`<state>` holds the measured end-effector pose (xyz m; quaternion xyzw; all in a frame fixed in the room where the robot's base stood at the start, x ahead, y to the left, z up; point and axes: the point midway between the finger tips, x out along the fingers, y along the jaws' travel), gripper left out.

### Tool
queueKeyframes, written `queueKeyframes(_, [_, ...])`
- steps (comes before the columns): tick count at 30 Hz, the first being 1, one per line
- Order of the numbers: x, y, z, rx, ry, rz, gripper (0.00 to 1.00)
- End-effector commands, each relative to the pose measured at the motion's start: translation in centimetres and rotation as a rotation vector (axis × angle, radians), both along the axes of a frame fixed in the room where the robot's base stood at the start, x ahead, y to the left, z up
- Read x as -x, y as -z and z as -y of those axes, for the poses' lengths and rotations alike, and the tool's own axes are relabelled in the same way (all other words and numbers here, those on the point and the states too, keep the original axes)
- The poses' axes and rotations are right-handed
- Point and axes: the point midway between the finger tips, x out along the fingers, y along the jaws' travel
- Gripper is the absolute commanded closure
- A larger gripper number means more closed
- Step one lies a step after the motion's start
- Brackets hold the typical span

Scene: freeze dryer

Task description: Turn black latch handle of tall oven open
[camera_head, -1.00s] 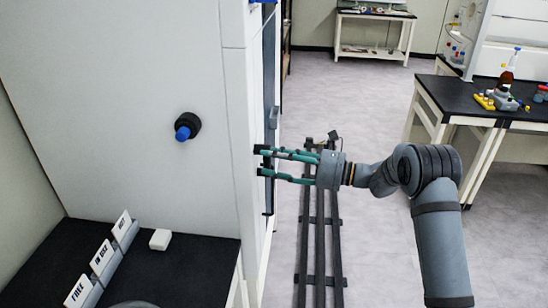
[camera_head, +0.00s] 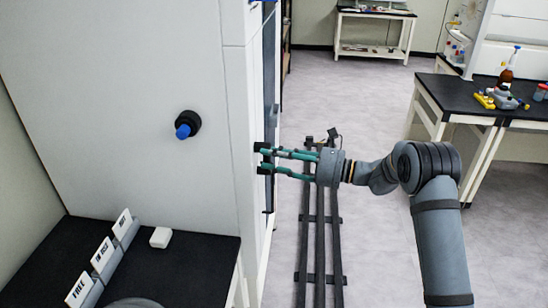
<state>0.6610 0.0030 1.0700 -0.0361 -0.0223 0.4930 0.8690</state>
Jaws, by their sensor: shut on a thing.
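The tall oven is the big white cabinet (camera_head: 130,90) filling the left of the head view. Its door side faces right and shows as a narrow edge with a dark strip (camera_head: 269,85). My gripper (camera_head: 264,158) reaches in from the right, with its teal fingers level and its dark fingertips at this door side. The fingers are shut on the black latch handle (camera_head: 270,160), which is largely hidden between and behind them. The handle's exact angle is hard to tell from here. The door looks closed against the cabinet.
A black bench (camera_head: 180,270) with label cards (camera_head: 103,255) stands at front left. Dark rails (camera_head: 320,235) run along the floor.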

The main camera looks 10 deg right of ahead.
Motion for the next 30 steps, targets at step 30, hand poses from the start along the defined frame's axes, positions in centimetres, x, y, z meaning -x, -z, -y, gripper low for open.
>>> queueKeyframes(30, [0.14,0.38,0.37,-0.031,0.009,-0.103,0.60])
